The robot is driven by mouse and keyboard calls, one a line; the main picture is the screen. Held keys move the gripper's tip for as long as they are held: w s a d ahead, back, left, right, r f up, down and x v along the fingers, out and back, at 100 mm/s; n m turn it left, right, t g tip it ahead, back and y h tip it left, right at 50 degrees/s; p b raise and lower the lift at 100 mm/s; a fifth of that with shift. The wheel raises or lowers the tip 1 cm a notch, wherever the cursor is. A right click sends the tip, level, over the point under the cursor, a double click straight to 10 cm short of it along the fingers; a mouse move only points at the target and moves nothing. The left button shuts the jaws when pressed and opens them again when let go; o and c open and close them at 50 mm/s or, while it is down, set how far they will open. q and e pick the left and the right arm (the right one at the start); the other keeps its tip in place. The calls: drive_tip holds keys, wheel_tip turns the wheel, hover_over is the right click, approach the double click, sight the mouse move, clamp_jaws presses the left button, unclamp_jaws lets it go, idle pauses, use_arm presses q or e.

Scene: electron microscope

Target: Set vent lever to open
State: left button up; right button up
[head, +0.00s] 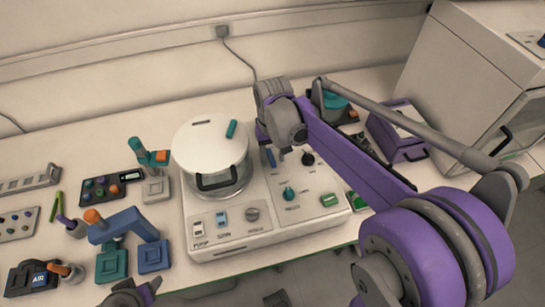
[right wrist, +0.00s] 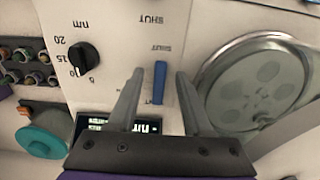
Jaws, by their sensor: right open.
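The vent lever, a short blue bar (right wrist: 159,82), stands on the pale instrument panel in the right wrist view. One end points toward the upside-down word SHUT. In the head view the blue lever (head: 271,157) shows just left of my right gripper (head: 284,152). In the right wrist view my right gripper (right wrist: 160,78) is open, with one finger on each side of the lever and gaps between.
A round lidded chamber (head: 210,150) stands left of the lever. A black knob (right wrist: 83,58) and a small display (right wrist: 120,126) are near the gripper. A teal knob (head: 289,193) sits in front. Tools and small blocks crowd the bench's left side.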

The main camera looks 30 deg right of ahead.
drive_tip(key=shift+f, duration=0.3)
clamp_jaws()
drive_tip(key=shift+d, duration=0.1)
idle(0.4)
drive_tip(key=n, duration=0.2)
drive_tip(key=d+n, duration=0.1)
drive_tip(key=n, duration=0.1)
drive_tip(key=d+n, duration=0.1)
drive_tip(key=shift+n, duration=0.4)
drive_tip(key=n, duration=0.1)
drive_tip(key=d+n, duration=0.1)
drive_tip(key=n, duration=0.1)
drive_tip(key=shift+w+d, duration=0.15)
drive_tip(key=shift+w, duration=0.15)
drive_tip(key=shift+w+d+n, duration=0.15)
drive_tip(key=shift+d+n, duration=0.05)
drive_tip(key=shift+n, duration=0.55)
drive_tip(key=shift+w+d+n, duration=0.15)
drive_tip(key=shift+n, duration=0.6)
